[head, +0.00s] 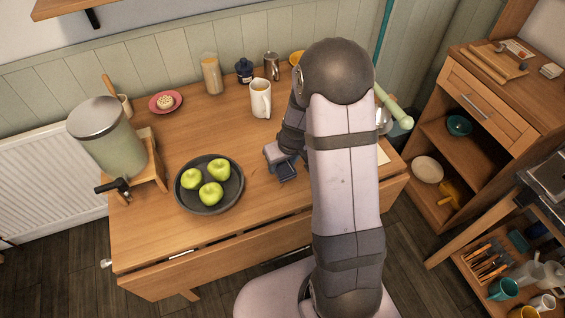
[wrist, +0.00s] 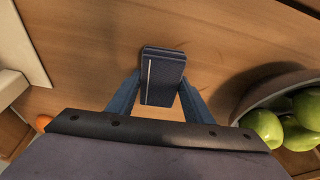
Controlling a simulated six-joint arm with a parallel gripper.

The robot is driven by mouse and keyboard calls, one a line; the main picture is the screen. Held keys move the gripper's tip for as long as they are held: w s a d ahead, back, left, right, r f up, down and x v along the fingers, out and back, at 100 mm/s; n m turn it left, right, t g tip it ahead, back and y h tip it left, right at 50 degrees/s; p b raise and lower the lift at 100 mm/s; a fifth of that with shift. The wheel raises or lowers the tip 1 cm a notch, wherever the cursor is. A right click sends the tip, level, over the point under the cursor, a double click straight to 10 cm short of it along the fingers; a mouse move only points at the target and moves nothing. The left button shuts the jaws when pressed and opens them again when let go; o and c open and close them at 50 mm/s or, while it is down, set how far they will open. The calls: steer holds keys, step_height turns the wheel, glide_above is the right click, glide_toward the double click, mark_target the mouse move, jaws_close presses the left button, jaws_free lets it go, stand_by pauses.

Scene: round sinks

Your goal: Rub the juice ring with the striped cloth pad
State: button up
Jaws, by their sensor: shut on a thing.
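The striped cloth pad (wrist: 163,72) is dark blue-grey with a thin pale stripe, seen in the wrist view. My gripper (wrist: 158,92) is shut on it, one blue finger on each side. In the head view my gripper (head: 284,168) is low over the middle of the wooden table (head: 235,135), right of the bowl of apples and partly hidden by my arm. I cannot tell whether the pad touches the tabletop. I cannot make out the juice ring in either view; my arm hides part of the table.
A dark bowl (head: 180,203) with green apples (head: 211,193) stands left of my gripper. A white mug (head: 260,98), a glass jar (head: 212,75) and a blue jar (head: 244,70) stand farther back. A green dispenser (head: 112,145) is at left. Bare wood lies between bowl and mug.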

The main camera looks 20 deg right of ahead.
mark_target(261, 176)
steer(key=shift+f+b, duration=0.5)
steer(key=shift+a+r+p, duration=0.15)
steer(key=shift+a+p, duration=0.55)
steer(key=shift+a, duration=0.95)
steer(key=shift+a, duration=0.1)
steer(key=shift+a+f+p, duration=0.2)
steer(key=shift+a+p, duration=0.7)
steer(key=shift+a, duration=0.7)
steer(key=shift+a, duration=0.1)
